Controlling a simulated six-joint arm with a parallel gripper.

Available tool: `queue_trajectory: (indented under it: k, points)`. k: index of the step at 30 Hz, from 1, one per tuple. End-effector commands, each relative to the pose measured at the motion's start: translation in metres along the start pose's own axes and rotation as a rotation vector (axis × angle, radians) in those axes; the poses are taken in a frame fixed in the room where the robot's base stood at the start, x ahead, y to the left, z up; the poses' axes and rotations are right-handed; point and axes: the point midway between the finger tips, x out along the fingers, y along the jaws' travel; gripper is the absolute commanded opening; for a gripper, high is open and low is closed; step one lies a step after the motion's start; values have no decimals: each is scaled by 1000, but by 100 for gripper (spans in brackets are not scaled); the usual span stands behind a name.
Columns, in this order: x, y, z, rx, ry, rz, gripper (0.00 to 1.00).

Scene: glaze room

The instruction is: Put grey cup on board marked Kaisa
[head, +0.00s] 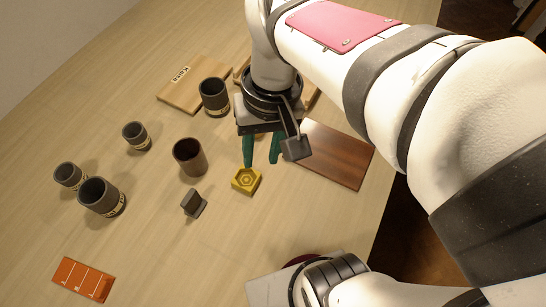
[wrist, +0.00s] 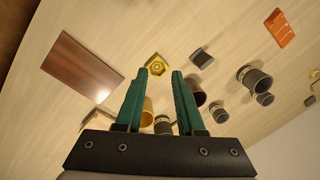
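A light wooden board (head: 178,98) with a name label, small but seeming to read Kaisa, lies at the back of the table. A dark grey cup (head: 214,97) with a pale band stands at its right edge; I cannot tell whether it rests on it. Other dark grey banded cups stand to the left: a small one (head: 136,136), another small one (head: 70,176) and a larger one (head: 102,197). My gripper (head: 262,163) is open and empty, pointing down near a yellow hexagonal block; its fingers also show apart in the wrist view (wrist: 157,72).
A dark brown board (head: 345,155) lies right of my gripper. An orange card (head: 84,279) lies front left. A tan cup (wrist: 147,112) shows behind a finger.

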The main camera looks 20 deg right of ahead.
Motion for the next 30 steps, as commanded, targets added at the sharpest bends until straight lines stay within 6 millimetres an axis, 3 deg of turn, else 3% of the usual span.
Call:
queue_trajectory:
  k: [1, 3, 6, 18, 20, 22, 23, 25, 26, 27, 29, 30]
  points:
    - [9, 5, 33, 124, 4, -10, 37]
    - [23, 9, 66, 274, -1, -23, 37]
    - [36, 12, 89, 385, -6, -30, 46]
    - [38, 12, 93, 404, -10, -27, 46]
    - [41, 21, 92, 362, -22, 23, 46]
    - [46, 49, 89, 208, -59, 189, 46]
    - [47, 67, 83, 98, -83, 296, 46]
    - [42, 111, 52, -252, -149, 593, 46]
    - [37, 124, 30, -431, -176, 725, 46]
    - [30, 133, -5, -675, -209, 891, 46]
    - [26, 123, -64, -1061, -251, 1121, 46]
    - [28, 102, -102, -1316, -272, 1258, 46]
